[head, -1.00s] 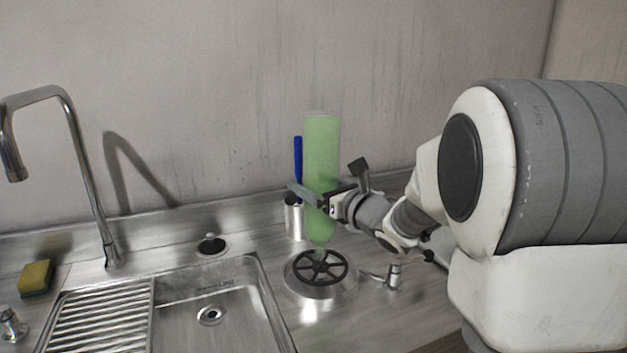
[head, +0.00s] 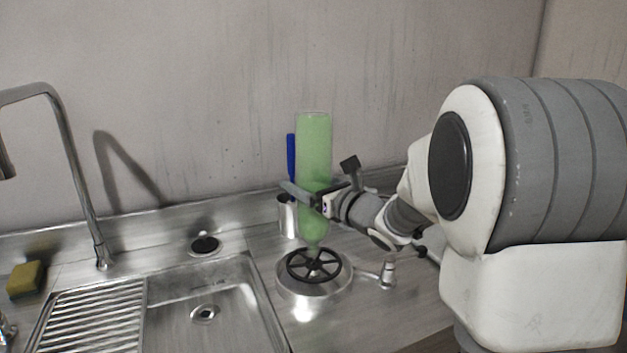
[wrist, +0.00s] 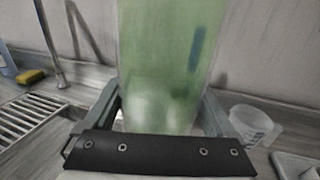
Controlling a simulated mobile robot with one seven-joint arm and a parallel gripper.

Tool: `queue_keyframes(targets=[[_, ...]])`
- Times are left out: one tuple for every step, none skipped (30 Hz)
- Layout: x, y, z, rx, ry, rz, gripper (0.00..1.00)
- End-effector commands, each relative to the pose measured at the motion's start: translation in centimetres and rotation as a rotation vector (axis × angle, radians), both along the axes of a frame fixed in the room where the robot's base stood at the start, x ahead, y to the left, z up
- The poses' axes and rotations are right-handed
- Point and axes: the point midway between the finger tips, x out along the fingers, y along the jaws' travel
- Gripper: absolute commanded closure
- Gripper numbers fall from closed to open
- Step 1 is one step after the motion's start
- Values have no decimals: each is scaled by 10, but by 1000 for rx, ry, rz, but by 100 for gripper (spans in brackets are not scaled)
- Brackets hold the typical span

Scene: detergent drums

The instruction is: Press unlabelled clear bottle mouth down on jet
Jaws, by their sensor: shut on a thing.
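The clear bottle (head: 314,150), tinted green and without a label, is upside down, its narrow mouth pointing down. My gripper (head: 312,195) is shut around its body. The bottle (wrist: 165,70) also fills the middle of the wrist view, between the two fingers. The jet is a round steel rinser with a black spoked grate (head: 314,266) on the counter. The mouth is at or just above the middle of the grate; I cannot tell whether it touches. The bottle looks upright.
A steel cup (head: 287,216) with a blue-handled tool (head: 291,157) stands just behind the bottle. A sink (head: 210,308), a tap (head: 82,180) and a yellow sponge (head: 26,279) are to the left. A clear measuring jug (wrist: 252,124) shows in the wrist view.

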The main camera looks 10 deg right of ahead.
Motion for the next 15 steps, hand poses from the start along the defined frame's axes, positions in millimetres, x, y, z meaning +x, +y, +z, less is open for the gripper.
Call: queue_keyframes(targets=[[0,0,-1,0,-1,0,64],[0,0,-2,0,-1,0,64],[0,0,-2,0,-1,0,64],[0,0,-3,0,-1,0,64],[0,0,-3,0,-1,0,64],[0,0,-4,0,-1,0,64],[0,0,-4,0,-1,0,64],[0,0,-5,0,-1,0,64],[0,0,-5,0,-1,0,64],[0,0,-6,0,-1,0,64],[0,0,-6,0,-1,0,64],[0,0,-7,0,-1,0,64],[0,0,-7,0,-1,0,64],[0,0,-7,0,-1,0,64],[0,0,-8,0,-1,0,64]])
